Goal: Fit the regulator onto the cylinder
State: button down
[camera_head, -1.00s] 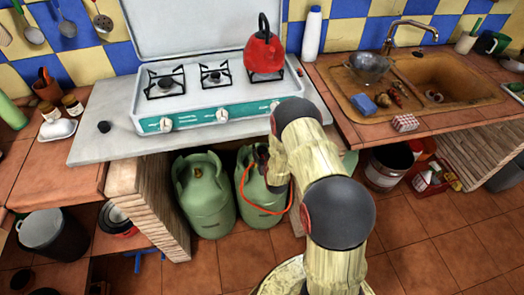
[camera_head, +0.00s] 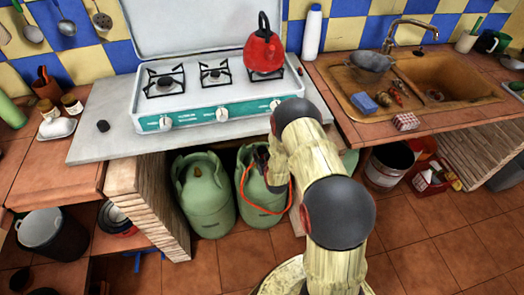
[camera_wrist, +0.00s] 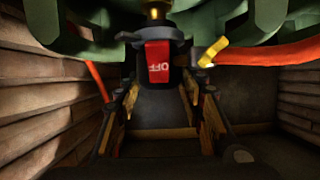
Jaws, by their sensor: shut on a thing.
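Two green gas cylinders stand under the counter in the head view: a left one (camera_head: 203,197) and a right one (camera_head: 256,207). My gripper (camera_head: 262,158) is at the top of the right cylinder. In the wrist view, my gripper (camera_wrist: 166,100) is shut on the regulator (camera_wrist: 177,76), a dark body with a red switch marked OFF (camera_wrist: 158,62). The brass valve (camera_wrist: 155,13) lines up with the regulator in the picture, at its upper end. I cannot tell whether it is fully seated. An orange hose (camera_head: 263,211) loops across the front of the right cylinder.
The cylinders stand between brick supports (camera_head: 155,205) beneath the stove counter (camera_head: 105,128). In the wrist view, brick walls (camera_wrist: 40,95) flank the space, and a yellow piece (camera_wrist: 213,51) sits beside the regulator. A bucket (camera_head: 388,168) stands at right. The tiled floor in front is open.

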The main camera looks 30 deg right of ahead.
jog(key=shift+f, duration=0.5)
dwell(1.4)
jog(key=c, duration=1.4)
grip_release()
jog(key=shift+o, duration=1.2)
jog(key=shift+o, duration=0.5)
jog(key=shift+f, duration=0.15)
jog(key=shift+s, duration=0.1)
jog(key=v, duration=1.2)
